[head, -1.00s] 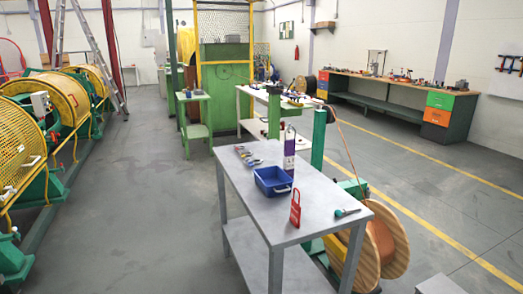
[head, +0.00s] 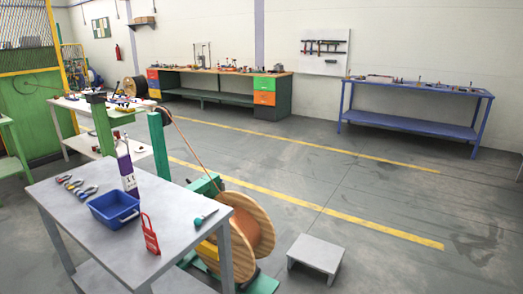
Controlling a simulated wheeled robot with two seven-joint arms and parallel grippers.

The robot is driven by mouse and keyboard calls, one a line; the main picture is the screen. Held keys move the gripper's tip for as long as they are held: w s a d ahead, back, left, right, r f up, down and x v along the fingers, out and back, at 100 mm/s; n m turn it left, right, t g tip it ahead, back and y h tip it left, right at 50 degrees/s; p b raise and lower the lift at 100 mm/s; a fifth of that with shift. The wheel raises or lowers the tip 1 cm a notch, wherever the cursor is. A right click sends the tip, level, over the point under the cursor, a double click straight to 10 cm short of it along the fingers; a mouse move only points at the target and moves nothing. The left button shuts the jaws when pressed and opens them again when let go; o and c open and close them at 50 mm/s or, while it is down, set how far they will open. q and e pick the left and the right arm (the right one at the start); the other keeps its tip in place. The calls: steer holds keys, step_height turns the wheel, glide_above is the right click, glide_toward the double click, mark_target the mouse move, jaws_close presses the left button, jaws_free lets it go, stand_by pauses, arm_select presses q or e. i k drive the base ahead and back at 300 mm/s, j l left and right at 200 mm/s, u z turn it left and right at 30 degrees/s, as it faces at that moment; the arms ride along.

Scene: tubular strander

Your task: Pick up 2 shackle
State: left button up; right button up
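Several small grey pieces with coloured parts, which look like the shackles (head: 75,185), lie in a row on the grey table (head: 180,249) at the lower left. They are small, and their exact shape is hard to tell. They lie left of a blue bin (head: 115,210) on the same table. Neither of my grippers is in view.
A red tag-like piece (head: 150,236), a teal-handled tool (head: 205,218) and a purple-and-white bottle (head: 127,172) share the table. A wooden cable reel (head: 225,238) and a low grey step (head: 315,254) stand to its right.

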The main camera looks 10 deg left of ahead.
mark_target(60, 179)
steer(key=i+j, duration=0.1)
steer(key=j, duration=0.35)
steer(key=i+j, duration=0.1)
steer(key=j, duration=0.3)
steer(key=i+j, duration=0.1)
steer(key=j, duration=0.35)
steer(key=i+j, duration=0.15)
steer(key=j, duration=0.25)
steer(key=i+j, duration=0.1)
steer(key=j, duration=0.35)
steer(key=i+j, duration=0.1)
steer(key=j, duration=0.3)
steer(key=i+j, duration=0.1)
steer(key=j, duration=0.35)
